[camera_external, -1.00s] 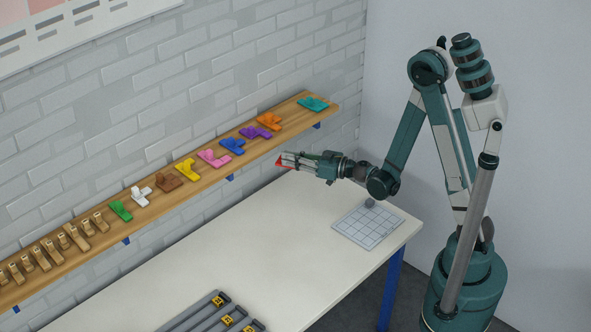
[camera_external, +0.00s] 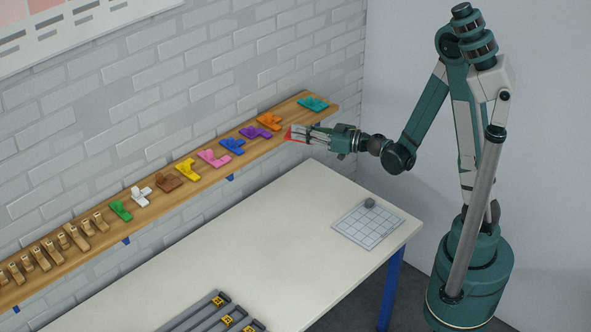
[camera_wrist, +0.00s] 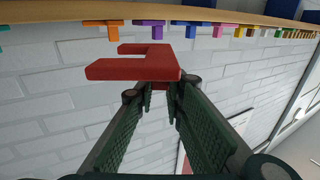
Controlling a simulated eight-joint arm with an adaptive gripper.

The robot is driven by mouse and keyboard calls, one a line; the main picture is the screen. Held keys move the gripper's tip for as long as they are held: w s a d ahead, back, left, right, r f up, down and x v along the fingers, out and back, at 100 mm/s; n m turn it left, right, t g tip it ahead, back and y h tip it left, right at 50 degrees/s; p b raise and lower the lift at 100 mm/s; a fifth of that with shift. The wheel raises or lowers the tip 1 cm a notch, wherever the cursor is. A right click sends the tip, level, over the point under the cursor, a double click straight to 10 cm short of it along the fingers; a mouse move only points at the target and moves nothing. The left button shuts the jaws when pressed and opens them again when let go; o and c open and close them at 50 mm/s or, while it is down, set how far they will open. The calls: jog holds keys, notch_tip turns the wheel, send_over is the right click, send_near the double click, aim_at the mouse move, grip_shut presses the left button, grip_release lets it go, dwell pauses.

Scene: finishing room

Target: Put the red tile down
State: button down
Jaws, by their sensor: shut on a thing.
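The red tile (camera_wrist: 150,66) is between the fingertips of my gripper (camera_wrist: 160,88) in the wrist view. My gripper is shut on it. In the external view the red tile (camera_external: 290,135) shows as a small patch at the tip of my gripper (camera_external: 298,136), which points left. The gripper is in the air in front of the wooden shelf (camera_external: 222,171), near its right part. In the wrist view the shelf edge (camera_wrist: 130,12) runs along the top, beyond the tile. The tile looks apart from the shelf.
The shelf carries several coloured tiles, including purple (camera_external: 256,132), blue (camera_external: 232,146) and teal (camera_external: 313,103), and wooden pieces (camera_external: 62,240) at its left. The white table (camera_external: 230,245) below holds a gridded plate (camera_external: 366,226) and grey rails (camera_external: 215,312); its middle is bare.

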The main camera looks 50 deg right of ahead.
jog(key=w+d+r, duration=0.3)
jog(key=w+d, duration=0.4)
jog(key=w, duration=0.2)
jog(key=w+d+r+h, duration=0.1)
jog(key=w+d+r, duration=0.3)
jog(key=w+d, duration=0.2)
jog(key=w, duration=0.2)
jog(key=shift+w+d+m+b, duration=0.3)
jog(key=shift+w+d+b, duration=0.05)
jog(key=shift+d, duration=0.05)
jog(key=shift+f, duration=0.2)
jog(key=shift+f, duration=2.8)
jog(key=shift+f, duration=2.05)
jog(key=shift+f, duration=0.15)
